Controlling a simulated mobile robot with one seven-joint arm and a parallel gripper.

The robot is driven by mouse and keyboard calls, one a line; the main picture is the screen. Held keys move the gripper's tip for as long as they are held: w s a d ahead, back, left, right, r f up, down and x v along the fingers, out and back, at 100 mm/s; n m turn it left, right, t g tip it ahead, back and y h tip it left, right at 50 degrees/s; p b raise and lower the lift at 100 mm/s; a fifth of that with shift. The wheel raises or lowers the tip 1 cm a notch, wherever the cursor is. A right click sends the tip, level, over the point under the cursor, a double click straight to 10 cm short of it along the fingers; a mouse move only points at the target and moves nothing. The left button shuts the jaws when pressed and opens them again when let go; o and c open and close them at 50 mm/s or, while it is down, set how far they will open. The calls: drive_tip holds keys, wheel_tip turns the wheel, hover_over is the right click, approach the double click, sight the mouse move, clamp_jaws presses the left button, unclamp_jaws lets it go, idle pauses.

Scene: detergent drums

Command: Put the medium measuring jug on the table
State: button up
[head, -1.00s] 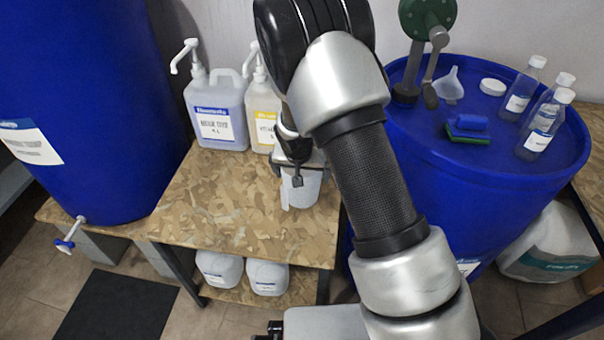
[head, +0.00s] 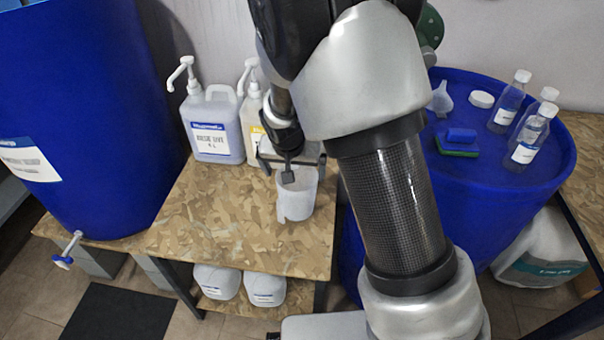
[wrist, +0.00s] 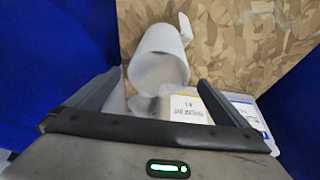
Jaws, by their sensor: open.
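A pale, translucent measuring jug (head: 297,204) stands upright on the wood-chip board table (head: 225,235), near its right side. In the wrist view the jug (wrist: 158,58) appears just beyond the fingers, with its handle at the upper right. My gripper (head: 288,172) is at the jug's rim on the far side, seen partly in front of it. In the wrist view my gripper (wrist: 160,95) has its fingers spread, with no grip on the jug visible. I cannot tell whether a finger touches the jug.
White pump bottles (head: 213,126) stand behind the jug. A large blue drum (head: 85,110) is at left. Another blue drum (head: 450,190) at right carries small bottles (head: 528,138), a funnel and a sponge (head: 458,150). The table's front left is clear.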

drive_tip(key=s+d+r, duration=0.4)
drive_tip(key=r, duration=0.6)
drive_tip(key=s+d+r+n, duration=0.1)
drive_tip(key=s+d+r, duration=0.3)
drive_tip(key=s+r, duration=0.3)
drive_tip(key=s+d+r+n+t, duration=0.1)
drive_tip(key=s+d+r, duration=0.3)
drive_tip(key=s, duration=1.1)
wheel_tip(320, 180, up, 3)
drive_tip(key=shift+d+r+y, duration=0.1)
drive_tip(key=shift+d+y, duration=0.1)
drive_tip(key=shift+y, duration=0.2)
